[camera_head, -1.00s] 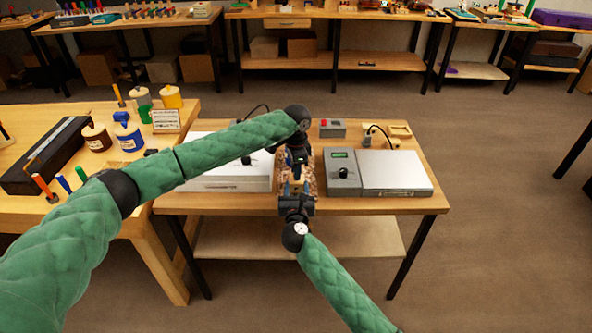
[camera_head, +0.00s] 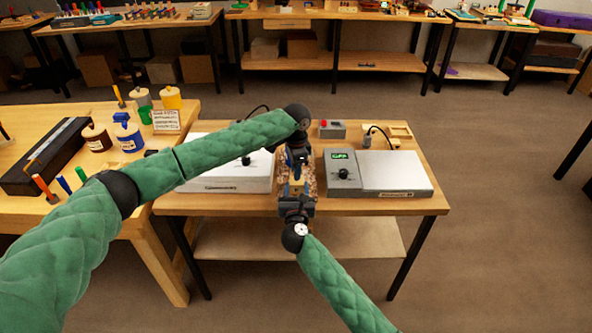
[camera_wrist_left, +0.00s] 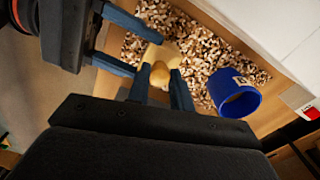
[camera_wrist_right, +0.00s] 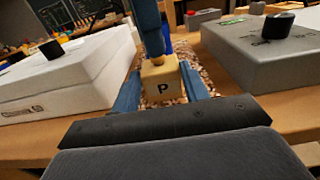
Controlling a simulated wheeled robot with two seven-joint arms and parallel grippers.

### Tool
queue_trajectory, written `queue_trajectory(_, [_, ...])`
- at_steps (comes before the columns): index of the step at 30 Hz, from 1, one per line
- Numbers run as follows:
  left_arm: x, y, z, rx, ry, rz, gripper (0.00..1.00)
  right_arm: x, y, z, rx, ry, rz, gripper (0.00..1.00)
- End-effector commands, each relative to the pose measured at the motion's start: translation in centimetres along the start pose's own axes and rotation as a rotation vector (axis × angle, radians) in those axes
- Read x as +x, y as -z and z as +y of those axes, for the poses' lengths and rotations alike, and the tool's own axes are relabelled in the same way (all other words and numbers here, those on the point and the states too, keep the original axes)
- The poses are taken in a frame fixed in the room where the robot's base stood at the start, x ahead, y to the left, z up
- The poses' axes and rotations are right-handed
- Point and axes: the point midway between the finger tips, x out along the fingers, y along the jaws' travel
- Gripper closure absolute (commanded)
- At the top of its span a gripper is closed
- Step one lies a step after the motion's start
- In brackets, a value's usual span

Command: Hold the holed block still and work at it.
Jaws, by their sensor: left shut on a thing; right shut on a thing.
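The pale wooden block (camera_wrist_right: 163,86), marked with a P, is between the two fingers of my right gripper (camera_wrist_right: 168,92), which is shut on it. The right gripper also shows in the head view (camera_head: 295,192). My left gripper (camera_wrist_left: 160,92) comes down over the block from the far side and is shut on a small rounded wooden piece (camera_wrist_left: 160,75) at the block's top. The hole itself is hidden by this piece and the fingers. In the head view, the arms mostly cover the block.
Wood chips (camera_wrist_left: 205,45) lie around and beneath the block. A blue cup (camera_wrist_left: 233,92) stands tilted in view beside them. A white box (camera_head: 225,178) is on the left, a grey device (camera_head: 342,172) with a flat plate (camera_head: 395,172) on the right. Jars crowd the left table.

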Motion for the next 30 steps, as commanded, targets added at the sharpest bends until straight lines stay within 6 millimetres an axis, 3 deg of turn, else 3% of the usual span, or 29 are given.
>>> queue_trajectory(30, [-0.67, 0.01, 0.02, 0.0, 0.0, 0.0, 1.0, 0.01, 0.01, -0.01, 0.0, 0.0, 0.0, 0.79])
